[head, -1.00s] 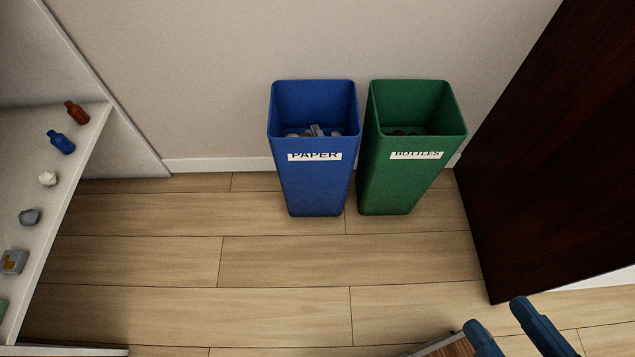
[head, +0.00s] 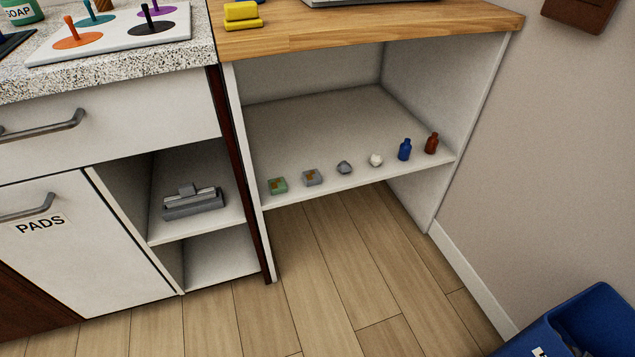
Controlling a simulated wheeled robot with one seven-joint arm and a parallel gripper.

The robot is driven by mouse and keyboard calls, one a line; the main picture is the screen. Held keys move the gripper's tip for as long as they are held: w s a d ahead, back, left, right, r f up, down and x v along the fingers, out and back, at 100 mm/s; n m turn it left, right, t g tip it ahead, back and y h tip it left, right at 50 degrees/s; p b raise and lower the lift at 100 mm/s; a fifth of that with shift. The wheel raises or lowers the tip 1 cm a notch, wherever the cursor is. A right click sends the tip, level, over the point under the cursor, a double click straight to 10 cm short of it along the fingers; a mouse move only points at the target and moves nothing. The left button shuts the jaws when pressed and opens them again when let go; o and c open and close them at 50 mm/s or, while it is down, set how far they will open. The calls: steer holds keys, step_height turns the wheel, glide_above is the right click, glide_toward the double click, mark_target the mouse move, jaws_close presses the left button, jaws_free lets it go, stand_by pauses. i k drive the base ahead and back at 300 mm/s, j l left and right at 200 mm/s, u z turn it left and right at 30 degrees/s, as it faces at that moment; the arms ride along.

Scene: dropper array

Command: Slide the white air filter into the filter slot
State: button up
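I cannot make out a white air filter or a filter slot for certain in the head view. A grey block-like device (head: 194,206) with a paler top and a small raised tab sits on the upper shelf of the open cubby (head: 215,222). I cannot tell whether it has to do with the filter. My gripper is not in view.
A speckled counter holds a white board (head: 165,38) with coloured pegs. A wooden top (head: 400,22) carries a yellow object (head: 242,15). Several small items line the white shelf (head: 310,125) below. A blue bin (head: 530,342) stands bottom right. The floor (head: 330,285) is mostly clear.

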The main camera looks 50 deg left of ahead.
mark_target(188, 193)
steer(key=u, duration=2.05)
